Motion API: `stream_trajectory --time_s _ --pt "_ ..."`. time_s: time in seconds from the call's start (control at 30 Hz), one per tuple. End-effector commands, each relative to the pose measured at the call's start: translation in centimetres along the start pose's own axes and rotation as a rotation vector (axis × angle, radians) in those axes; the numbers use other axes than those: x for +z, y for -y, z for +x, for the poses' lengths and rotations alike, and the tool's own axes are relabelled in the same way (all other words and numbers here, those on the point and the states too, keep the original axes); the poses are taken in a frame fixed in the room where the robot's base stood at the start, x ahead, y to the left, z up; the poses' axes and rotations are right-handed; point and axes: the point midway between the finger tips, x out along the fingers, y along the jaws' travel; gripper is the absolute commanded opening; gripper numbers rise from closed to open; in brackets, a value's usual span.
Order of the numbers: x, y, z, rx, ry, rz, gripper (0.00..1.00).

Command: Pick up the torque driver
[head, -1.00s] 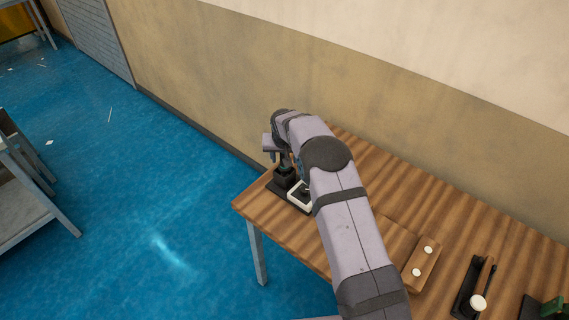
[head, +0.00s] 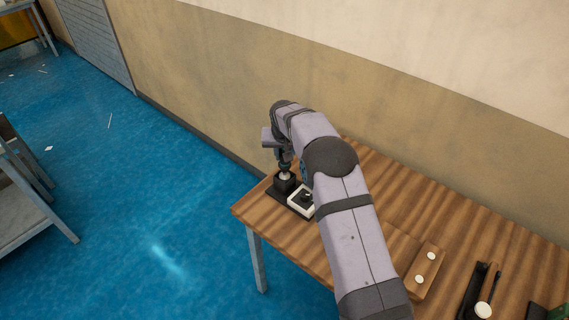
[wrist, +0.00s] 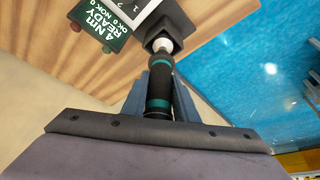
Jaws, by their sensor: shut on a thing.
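The torque driver (wrist: 159,88) has a black handle with teal bands and a silver collar. My gripper (wrist: 158,98) is shut on its handle, with a blue-grey finger on each side. The driver's silver end points to the black holder (wrist: 168,28); in the head view the holder (head: 284,187) stands at the table's left end, right below the driver. The silver part (head: 285,176) shows just above the holder. The tip is hidden, so I cannot tell whether it is clear of the holder.
Beside the holder is a white-framed unit (head: 303,200); the wrist view shows a green display (wrist: 102,24) reading "4 Nm READY". The wooden table (head: 390,185) also bears a block with two white knobs (head: 425,268) and a black tool stand (head: 478,292). The wall (head: 330,90) runs behind.

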Motion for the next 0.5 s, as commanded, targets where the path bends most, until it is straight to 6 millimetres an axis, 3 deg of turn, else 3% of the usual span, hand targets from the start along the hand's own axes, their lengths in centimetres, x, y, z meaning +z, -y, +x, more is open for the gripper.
stream_trajectory --time_s 0.3,0.5 --pt "-2.1 0.1 -4.5 -0.003 -0.009 0.001 0.01" --pt "-2.5 0.0 -5.8 -0.002 -0.005 0.000 0.01"
